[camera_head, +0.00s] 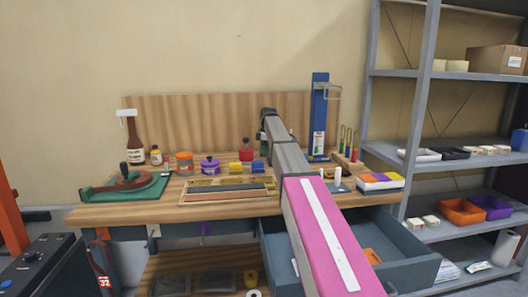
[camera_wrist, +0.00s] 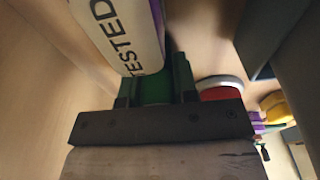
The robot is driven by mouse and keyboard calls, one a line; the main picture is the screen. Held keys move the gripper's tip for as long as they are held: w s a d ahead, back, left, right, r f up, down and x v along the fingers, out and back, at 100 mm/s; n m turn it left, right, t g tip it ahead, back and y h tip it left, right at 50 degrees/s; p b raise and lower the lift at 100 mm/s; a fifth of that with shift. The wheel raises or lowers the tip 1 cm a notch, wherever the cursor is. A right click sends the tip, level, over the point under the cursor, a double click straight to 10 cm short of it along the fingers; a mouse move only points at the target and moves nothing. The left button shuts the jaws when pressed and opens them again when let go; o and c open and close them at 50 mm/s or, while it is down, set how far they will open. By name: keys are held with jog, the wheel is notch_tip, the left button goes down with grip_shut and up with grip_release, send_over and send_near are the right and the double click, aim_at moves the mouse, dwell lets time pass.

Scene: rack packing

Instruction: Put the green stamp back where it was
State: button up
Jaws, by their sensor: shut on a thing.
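In the wrist view my gripper (camera_wrist: 157,97) is shut on a green piece, which I take as the green stamp (camera_wrist: 152,88). A white body lettered "TESTED" (camera_wrist: 122,35), with a purple edge, lies right against the green piece; I cannot tell whether they are one object. In the head view my pink and grey arm reaches to the back of the wooden workbench (camera_head: 120,213). The gripper and the stamp are hidden behind the arm there. A red stamp-like thing (camera_head: 246,153) stands on the bench left of my arm.
A tall blue stand (camera_head: 319,115) and a wooden tool holder (camera_head: 347,160) are close on the right. The drawer (camera_head: 408,272) below is open.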

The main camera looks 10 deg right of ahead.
jog(key=shift+f, duration=0.15)
jog(key=o, duration=0.8)
jog(key=r, duration=0.4)
jog(key=d+r, duration=0.1)
jog(key=r, duration=0.7)
jog(key=shift+d+r, duration=0.1)
jog(key=shift+d, duration=0.1)
